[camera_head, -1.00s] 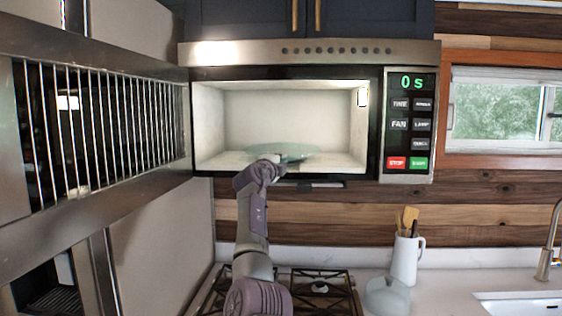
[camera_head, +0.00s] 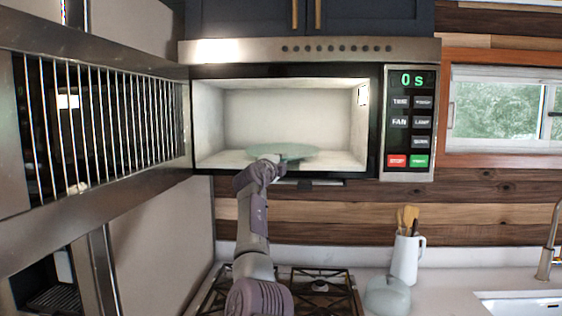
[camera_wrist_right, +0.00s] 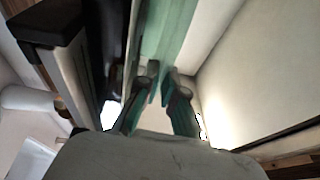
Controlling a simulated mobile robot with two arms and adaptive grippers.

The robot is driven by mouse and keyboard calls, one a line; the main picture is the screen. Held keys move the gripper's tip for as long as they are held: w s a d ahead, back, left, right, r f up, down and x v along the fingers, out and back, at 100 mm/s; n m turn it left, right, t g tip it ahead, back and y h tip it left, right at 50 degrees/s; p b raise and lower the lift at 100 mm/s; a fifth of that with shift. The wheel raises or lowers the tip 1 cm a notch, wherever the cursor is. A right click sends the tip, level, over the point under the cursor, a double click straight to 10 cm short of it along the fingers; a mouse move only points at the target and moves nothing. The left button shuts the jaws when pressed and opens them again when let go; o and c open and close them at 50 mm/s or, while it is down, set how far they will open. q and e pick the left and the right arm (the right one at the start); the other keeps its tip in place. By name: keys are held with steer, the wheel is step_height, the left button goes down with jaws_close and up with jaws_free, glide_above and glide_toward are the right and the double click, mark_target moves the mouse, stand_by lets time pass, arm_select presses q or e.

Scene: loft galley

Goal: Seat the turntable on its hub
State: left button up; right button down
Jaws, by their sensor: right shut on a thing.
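The turntable (camera_head: 290,150) is a pale green glass disc inside the open microwave (camera_head: 300,56), low over the cavity floor. My right gripper (camera_head: 279,164) is at the front opening and shut on the turntable's near edge. In the right wrist view, the fingers (camera_wrist_right: 160,82) close on the green glass of the turntable (camera_wrist_right: 168,35). The hub is not visible, and I cannot tell whether the disc touches the floor or sits level. My left gripper is not in view.
The microwave door (camera_head: 100,125) stands open on the left. The control panel (camera_head: 409,120) is at the right and reads 0 s. Below are a stove grate (camera_head: 320,288), a white utensil jug (camera_head: 406,258) and a glass-like lidded pot (camera_head: 386,296). The cavity above the disc is empty.

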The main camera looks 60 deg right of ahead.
steer(key=shift+f+b, duration=0.15)
steer(key=shift+b, duration=0.25)
stand_by(0.4)
steer(key=c, duration=1.3)
jaws_free()
steer(key=shift+s, duration=0.1)
steer(key=shift+o, duration=0.3)
steer(key=shift+a, duration=0.15)
steer(key=shift+f, duration=0.2)
steer(key=r+v, duration=0.1)
steer(key=v, duration=1.1)
steer(key=shift+f, duration=0.15)
